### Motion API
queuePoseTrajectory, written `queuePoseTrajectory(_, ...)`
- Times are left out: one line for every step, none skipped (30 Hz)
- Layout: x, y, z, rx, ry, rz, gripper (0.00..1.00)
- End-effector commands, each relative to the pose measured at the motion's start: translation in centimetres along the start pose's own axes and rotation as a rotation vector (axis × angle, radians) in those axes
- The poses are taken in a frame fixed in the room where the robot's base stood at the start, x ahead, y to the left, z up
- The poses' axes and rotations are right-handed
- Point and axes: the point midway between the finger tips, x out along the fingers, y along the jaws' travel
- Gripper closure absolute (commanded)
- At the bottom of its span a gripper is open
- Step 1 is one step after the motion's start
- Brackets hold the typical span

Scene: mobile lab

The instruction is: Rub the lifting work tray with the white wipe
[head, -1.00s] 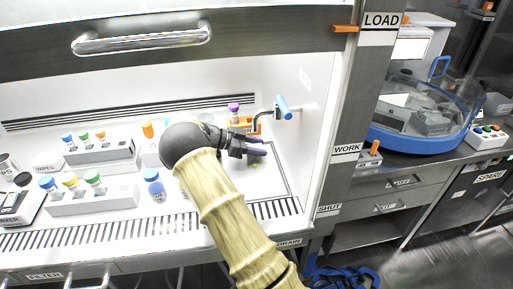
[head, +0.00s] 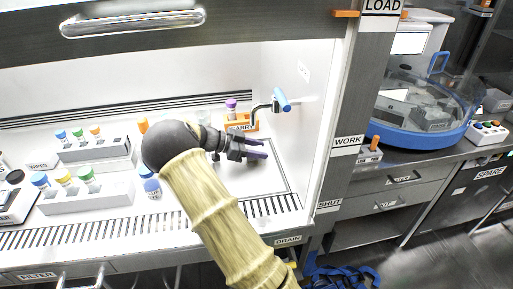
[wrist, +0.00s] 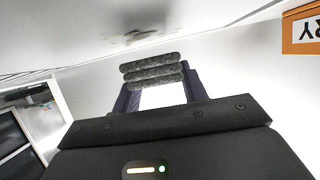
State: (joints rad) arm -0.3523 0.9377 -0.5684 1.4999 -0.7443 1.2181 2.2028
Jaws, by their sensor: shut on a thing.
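My gripper (head: 254,148) is inside the white cabinet, low over the right part of the work tray (head: 272,181), a pale panel with a dark outline in the cabinet floor. Its purple fingers stand apart. In the wrist view, my gripper (wrist: 156,88) is shut on a bright white piece, which looks like the white wipe (wrist: 162,96). Several speckled dark grey bars lie across the fingertips there. The wipe cannot be made out in the head view, and whether it touches the tray cannot be told. My arm hides part of the tray.
An orange CARRY holder (head: 240,122) with a purple-capped vial stands behind my gripper, beside a bent tap with a blue handle (head: 282,100). Racks of capped vials (head: 88,195) and a loose blue-capped vial (head: 151,187) stand left. The cabinet's right wall is close.

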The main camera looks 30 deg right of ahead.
Motion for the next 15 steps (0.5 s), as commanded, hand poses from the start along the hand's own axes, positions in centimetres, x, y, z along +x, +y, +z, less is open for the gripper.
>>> queuePoseTrajectory(0.18,0.68,1.04,-0.028,0.001,0.008,0.79)
queuePoseTrajectory(0.16,0.74,1.01,-0.028,0.000,0.008,0.79)
queuePoseTrajectory(0.16,0.77,0.97,-0.027,0.000,0.008,0.79)
queuePoseTrajectory(0.16,0.78,0.95,-0.027,0.000,0.009,0.79)
queuePoseTrajectory(0.16,0.77,0.94,-0.027,0.000,0.009,0.79)
queuePoseTrajectory(0.16,0.77,0.93,-0.027,0.000,0.009,0.79)
queuePoseTrajectory(0.16,0.77,0.93,-0.027,0.000,0.009,0.79)
queuePoseTrajectory(0.17,0.77,0.92,-0.027,0.000,0.009,0.79)
queuePoseTrajectory(0.18,0.77,0.92,-0.027,0.000,0.009,0.79)
queuePoseTrajectory(0.19,0.79,0.92,-0.027,0.000,0.009,0.79)
queuePoseTrajectory(0.19,0.84,0.93,-0.027,0.000,0.009,0.79)
queuePoseTrajectory(0.20,0.96,0.94,-0.027,0.001,0.009,0.79)
queuePoseTrajectory(0.21,1.10,0.94,-0.027,0.001,0.010,0.79)
queuePoseTrajectory(0.22,1.27,0.95,-0.027,0.001,0.010,0.79)
queuePoseTrajectory(0.22,1.52,0.95,-0.027,0.002,0.010,0.79)
